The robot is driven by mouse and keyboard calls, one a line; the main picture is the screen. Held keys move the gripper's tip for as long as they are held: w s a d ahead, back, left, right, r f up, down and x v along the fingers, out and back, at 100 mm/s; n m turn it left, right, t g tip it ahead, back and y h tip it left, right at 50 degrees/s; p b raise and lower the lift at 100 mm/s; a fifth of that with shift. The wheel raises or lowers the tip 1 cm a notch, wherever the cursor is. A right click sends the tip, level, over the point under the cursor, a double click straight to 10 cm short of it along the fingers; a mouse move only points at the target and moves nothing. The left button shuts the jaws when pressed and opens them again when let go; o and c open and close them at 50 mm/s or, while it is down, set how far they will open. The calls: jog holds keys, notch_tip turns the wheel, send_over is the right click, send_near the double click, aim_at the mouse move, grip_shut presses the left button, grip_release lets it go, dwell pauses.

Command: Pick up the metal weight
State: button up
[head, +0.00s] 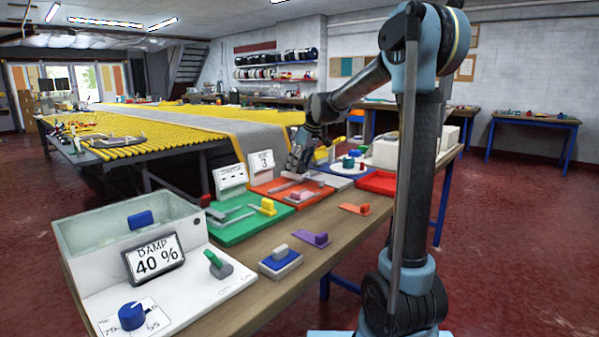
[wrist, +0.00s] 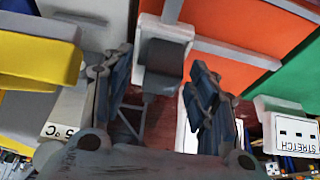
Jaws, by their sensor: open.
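My gripper (head: 297,168) is over the orange board (head: 262,188) on the workbench, fingers pointing down. In the wrist view the two fingers of my gripper (wrist: 158,68) are apart. A dark grey block (wrist: 161,58) with a paler grey surround shows between them, in front of the orange board (wrist: 235,25). It may be the metal weight, but I cannot tell for sure. I cannot tell whether the fingers touch it. In the head view the gripper hides most of that spot.
A green board (head: 240,222) with a yellow-handled piece (head: 268,207) lies nearer. Sign cards (head: 230,178) stand behind the boards. A red tray (head: 377,182) is to the right. A purple piece (head: 316,240) and an orange piece (head: 354,209) lie along the front edge.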

jog(key=shift+a+f, duration=0.1)
jog(key=shift+f, duration=0.1)
jog(key=c, duration=1.3)
grip_shut()
jog(key=shift+r, duration=0.15)
